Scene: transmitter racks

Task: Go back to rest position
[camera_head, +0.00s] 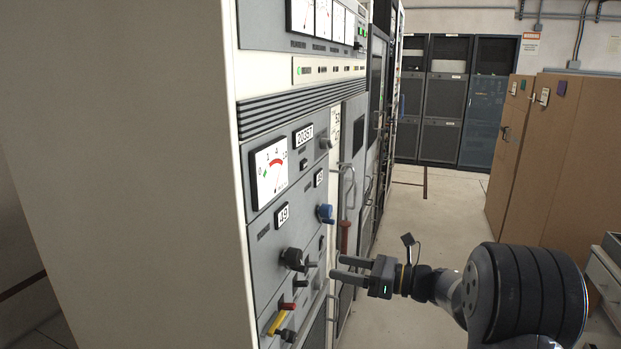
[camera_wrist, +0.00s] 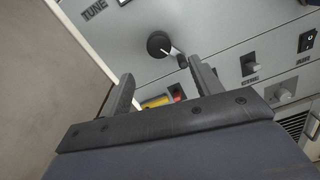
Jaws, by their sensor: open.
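My gripper (camera_head: 338,268) is open and empty in the head view, in front of the lower part of the grey rack panel (camera_head: 262,232). Its fingers point left toward the panel, and a black knob (camera_head: 292,258) is just to their left. In the wrist view my gripper (camera_wrist: 165,88) shows its two fingers spread apart. Beyond them are a black knob (camera_wrist: 158,44) under the label TUNE and a yellow handle (camera_wrist: 155,102) with a red part beside it. I cannot tell the exact gap between the fingertips and the panel.
A blue knob (camera_head: 325,211), a red handle (camera_head: 345,236) and a yellow handle (camera_head: 277,322) stick out from the racks. Brown cabinets (camera_head: 560,160) stand on the right. Dark racks (camera_head: 445,100) stand at the back.

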